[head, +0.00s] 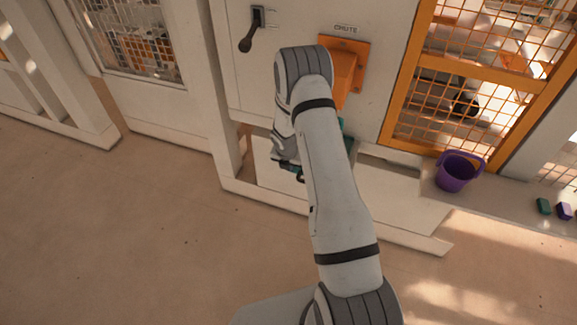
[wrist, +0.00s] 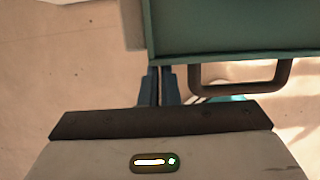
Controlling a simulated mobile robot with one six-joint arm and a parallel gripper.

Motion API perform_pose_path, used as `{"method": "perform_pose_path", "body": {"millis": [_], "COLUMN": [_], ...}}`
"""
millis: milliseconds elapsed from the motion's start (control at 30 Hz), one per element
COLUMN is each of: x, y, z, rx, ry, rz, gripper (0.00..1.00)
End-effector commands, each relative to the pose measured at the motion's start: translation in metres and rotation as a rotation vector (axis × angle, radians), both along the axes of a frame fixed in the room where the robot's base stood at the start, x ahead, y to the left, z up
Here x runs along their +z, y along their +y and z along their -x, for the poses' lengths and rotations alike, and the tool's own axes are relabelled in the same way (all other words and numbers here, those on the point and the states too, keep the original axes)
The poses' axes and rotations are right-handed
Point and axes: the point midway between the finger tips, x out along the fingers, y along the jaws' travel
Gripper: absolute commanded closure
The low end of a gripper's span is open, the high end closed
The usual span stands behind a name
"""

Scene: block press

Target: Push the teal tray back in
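The teal tray (wrist: 235,30) fills the upper right of the wrist view, with a dark bar handle (wrist: 240,87) on its near side. In the head view only slivers of the tray (head: 350,144) show beside my arm, below the orange chute; the rest is hidden. My gripper (wrist: 160,72) has its two blue fingers side by side with almost no gap and nothing visible between them. The fingertips meet the tray's lower edge in the picture, left of the handle; I cannot tell if they touch. In the head view my gripper (head: 290,170) is partly covered by my arm.
The orange chute (head: 345,72) juts from the white panel, with a black lever (head: 248,38) to its left. An orange mesh window (head: 480,70) is at right. A purple bucket (head: 457,172) stands on the ledge near small blocks (head: 544,206). The floor at left is clear.

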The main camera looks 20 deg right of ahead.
Motion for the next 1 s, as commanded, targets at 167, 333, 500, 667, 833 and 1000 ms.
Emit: {"method": "perform_pose_path", "body": {"millis": [167,333,500,667,833,1000], "x": [0.002,0.001,-0.003,0.027,0.062,0.086], "y": [-0.006,-0.006,0.011,0.023,0.029,0.033], "z": [-0.003,-0.001,0.012,0.025,0.033,0.038], "rx": [-0.008,-0.011,-0.006,-0.01,-0.011,-0.011], "ry": [-0.011,-0.011,-0.008,-0.01,-0.008,-0.005], "rz": [-0.001,0.0,0.001,0.002,0.001,0.002], "gripper": [1.0,1.0,1.0,1.0,1.0,1.0]}}
